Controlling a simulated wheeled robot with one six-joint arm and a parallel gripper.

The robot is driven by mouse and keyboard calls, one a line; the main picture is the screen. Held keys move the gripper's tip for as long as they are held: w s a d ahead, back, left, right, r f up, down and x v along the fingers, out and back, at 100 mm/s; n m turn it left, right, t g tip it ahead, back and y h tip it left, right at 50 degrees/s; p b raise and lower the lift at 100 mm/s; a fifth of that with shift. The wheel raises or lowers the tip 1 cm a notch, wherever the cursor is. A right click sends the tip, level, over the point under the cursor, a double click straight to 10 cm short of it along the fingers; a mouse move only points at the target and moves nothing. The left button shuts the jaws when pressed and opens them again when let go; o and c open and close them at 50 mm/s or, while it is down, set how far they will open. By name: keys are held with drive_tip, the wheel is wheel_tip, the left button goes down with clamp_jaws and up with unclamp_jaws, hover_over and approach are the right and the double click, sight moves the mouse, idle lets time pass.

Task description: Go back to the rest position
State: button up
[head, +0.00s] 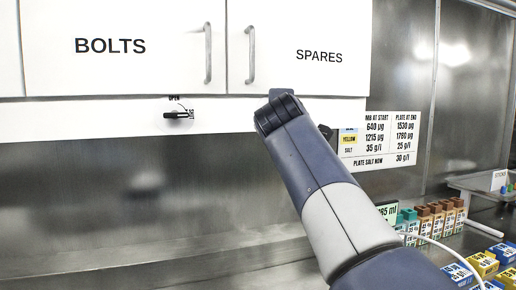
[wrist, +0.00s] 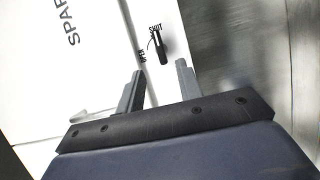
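My gripper (wrist: 160,77) shows in the wrist view with its two grey fingers apart and nothing between them. In the head view my arm reaches up from the lower right to just below the SPARES door, and its wrist hides the fingers. In the wrist view a black lever (wrist: 163,48) with SHUT and OPEN marks lies beyond the fingertips, apart from them.
The white BOLTS door (head: 110,70) and SPARES door (head: 318,75) are closed above the strip. A printed chart (head: 388,138) hangs right of my arm. Several small coloured boxes (head: 484,262) stand at the lower right, near a side table (head: 480,184). The left side is clear.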

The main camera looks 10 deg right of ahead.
drive_tip(key=w+d+p, duration=0.2)
drive_tip(key=w+p, duration=0.1)
drive_tip(key=w, duration=0.7)
drive_tip(key=shift+d, duration=0.1)
drive_tip(key=s+a+b, duration=0.2)
drive_tip(key=s+b, duration=0.2)
drive_tip(key=s, duration=0.6)
drive_tip(key=w+d+n+t+b, duration=0.1)
drive_tip(key=w+d+n+t, duration=0.1)
drive_tip(key=w+n, duration=0.4)
drive_tip(key=shift+w+y, duration=0.3)
drive_tip(key=shift+w, duration=1.75)
drive_tip(key=shift+r, duration=0.15)
